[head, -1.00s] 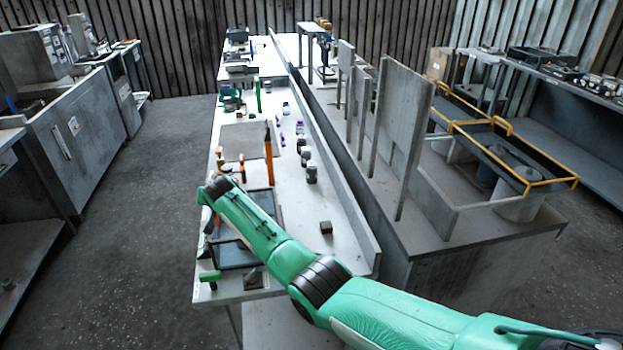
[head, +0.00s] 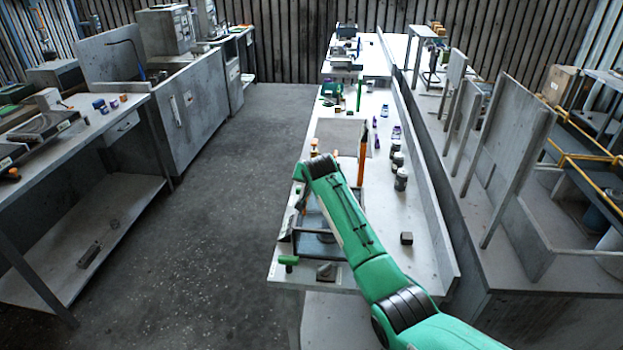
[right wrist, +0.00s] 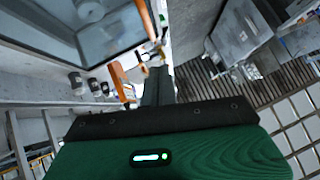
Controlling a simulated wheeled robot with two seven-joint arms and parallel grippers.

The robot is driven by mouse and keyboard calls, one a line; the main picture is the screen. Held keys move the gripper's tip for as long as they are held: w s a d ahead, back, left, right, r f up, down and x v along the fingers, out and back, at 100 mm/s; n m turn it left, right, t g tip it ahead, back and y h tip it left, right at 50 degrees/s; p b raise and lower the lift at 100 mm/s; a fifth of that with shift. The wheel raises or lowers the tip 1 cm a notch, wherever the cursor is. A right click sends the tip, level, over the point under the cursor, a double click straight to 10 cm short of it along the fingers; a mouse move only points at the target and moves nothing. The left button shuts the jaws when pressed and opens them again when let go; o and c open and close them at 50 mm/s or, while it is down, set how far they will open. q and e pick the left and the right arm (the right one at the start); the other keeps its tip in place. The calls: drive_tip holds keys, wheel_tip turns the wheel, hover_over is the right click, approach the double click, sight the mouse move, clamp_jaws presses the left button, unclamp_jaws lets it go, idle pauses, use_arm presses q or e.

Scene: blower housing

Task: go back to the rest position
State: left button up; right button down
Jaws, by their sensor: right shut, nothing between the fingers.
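My right arm (head: 345,215) comes in from the lower right of the head view and reaches over the near end of the long white workbench (head: 425,230). Its wrist is bent over the bench's left edge, and it hides most of the gripper in that view. In the right wrist view my right gripper (right wrist: 157,82) shows as narrow dark fingers, closed together with nothing seen between them. A dark shallow tray (head: 312,246) lies under the arm. An upright orange-handled tool (head: 362,158) stands close behind the wrist. My left gripper is in neither view.
A green-handled item (head: 288,261) and a small dark block (head: 406,238) lie on the near bench. Grey jars (head: 400,178) stand along its right side. A raised ledge (head: 430,190) bounds the bench at right. The floor aisle (head: 215,220) at left is clear.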

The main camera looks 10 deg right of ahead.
drive_tip(key=b+v, duration=0.1)
drive_tip(key=v, duration=0.4)
drive_tip(key=s+d+f+n+g, duration=0.1)
drive_tip(key=s+d+f, duration=0.2)
drive_tip(key=s+f, duration=0.75)
drive_tip(key=s+d+f+n+g, duration=0.1)
drive_tip(key=s+d+f+g, duration=0.15)
drive_tip(key=s+f, duration=0.75)
drive_tip(key=s+d+r+n+g, duration=0.1)
drive_tip(key=s+d+n, duration=0.15)
drive_tip(key=s, duration=1.45)
drive_tip(key=s+d+r+n+g, duration=0.2)
drive_tip(key=s+d, duration=0.1)
drive_tip(key=s, duration=1.5)
wheel_tip(320, 180, down, 30)
drive_tip(key=s+d+f+g, duration=0.1)
drive_tip(key=s+f, duration=0.9)
drive_tip(key=s+d+f+g, duration=0.1)
drive_tip(key=s+d+f, duration=0.1)
drive_tip(key=s+f, duration=0.8)
drive_tip(key=shift+d+f, duration=0.25)
drive_tip(key=shift+f, duration=0.2)
